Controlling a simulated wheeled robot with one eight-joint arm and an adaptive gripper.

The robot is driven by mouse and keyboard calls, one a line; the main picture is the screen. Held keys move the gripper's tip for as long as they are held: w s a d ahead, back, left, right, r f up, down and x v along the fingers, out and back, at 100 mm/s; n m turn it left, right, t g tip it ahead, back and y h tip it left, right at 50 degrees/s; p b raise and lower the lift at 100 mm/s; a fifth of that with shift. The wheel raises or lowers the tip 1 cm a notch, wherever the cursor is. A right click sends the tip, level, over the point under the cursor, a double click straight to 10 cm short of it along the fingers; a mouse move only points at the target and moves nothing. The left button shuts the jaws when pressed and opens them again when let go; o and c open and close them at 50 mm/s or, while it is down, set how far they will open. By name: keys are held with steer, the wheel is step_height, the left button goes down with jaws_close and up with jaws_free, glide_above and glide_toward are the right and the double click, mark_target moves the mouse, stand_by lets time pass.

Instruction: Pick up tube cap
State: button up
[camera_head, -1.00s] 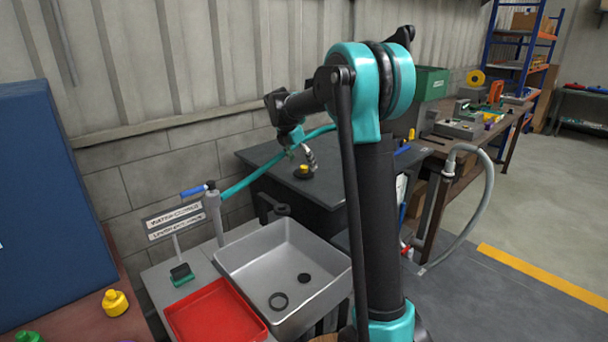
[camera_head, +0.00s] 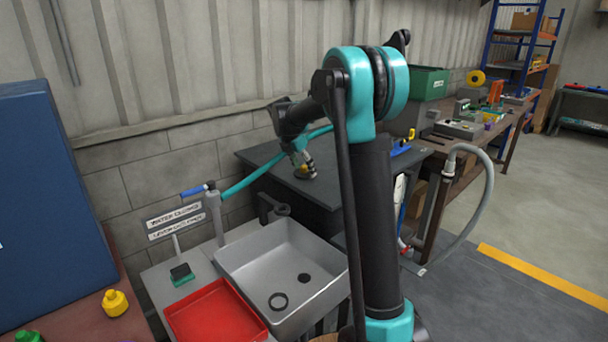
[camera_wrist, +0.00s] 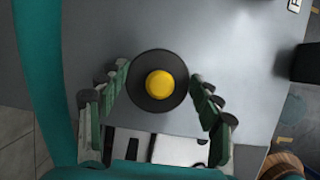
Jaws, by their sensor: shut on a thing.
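The tube cap, a black round piece with a yellow knob on top (camera_wrist: 159,84), lies between my fingers in the wrist view. In the head view its yellow part (camera_head: 301,169) shows at the dark bench top (camera_head: 262,156), partly covered by my gripper. My gripper (camera_head: 306,168) points down at it. In the wrist view my gripper (camera_wrist: 158,75) has a green and black finger on each side of the black rim, shut on the cap. The finger contacts are hard to see, and I cannot tell whether the cap is off the bench.
A yellow bottle (camera_head: 115,302) stands on the brown table at left. A cluttered workbench (camera_head: 465,130) runs along the wall at right.

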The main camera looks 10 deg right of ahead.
mark_target(304, 166)
steer(key=shift+r, duration=0.1)
step_height(304, 166, up, 20)
stand_by(0.7)
steer(key=shift+s+d+f+m+g+h, duration=0.25)
steer(key=shift+s+d+f+m, duration=0.75)
steer(key=shift+s+d+f, duration=2.25)
steer(key=shift+s+d+f+m+g, duration=0.4)
steer(key=shift+s+d+f+m, duration=1.05)
steer(key=shift+s+f, duration=3.1)
steer(key=shift+s+d+f+m+g+h, duration=0.15)
steer(key=shift+s+d+f+m+g, duration=0.3)
steer(key=shift+s+d+f, duration=3.35)
steer(key=shift+s+a+r, duration=0.2)
steer(key=shift+s+a, duration=0.5)
steer(key=shift+a, duration=0.15)
steer(key=shift+f, duration=0.3)
